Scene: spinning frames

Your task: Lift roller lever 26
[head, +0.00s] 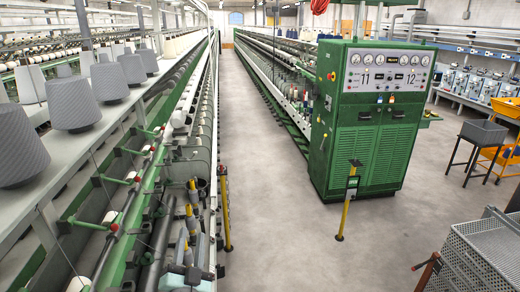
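A row of green roller levers with red knobs runs along the left spinning frame, beside the long rollers. One lever (90,224) is near the bottom left, another (118,180) is farther back, and a third (145,132) is beyond that. They look lowered over the rollers. No number can be read on them, so I cannot tell which is lever 26. I cannot make out my gripper in the head view. No lever is seen to be held.
Grey cones (77,102) stand on the shelf (100,130) at left. The grey floor aisle (262,165) is clear between the frames. A yellow post (346,205) stands before the green control cabinet (367,115). A wire-mesh cart (480,255) is at bottom right.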

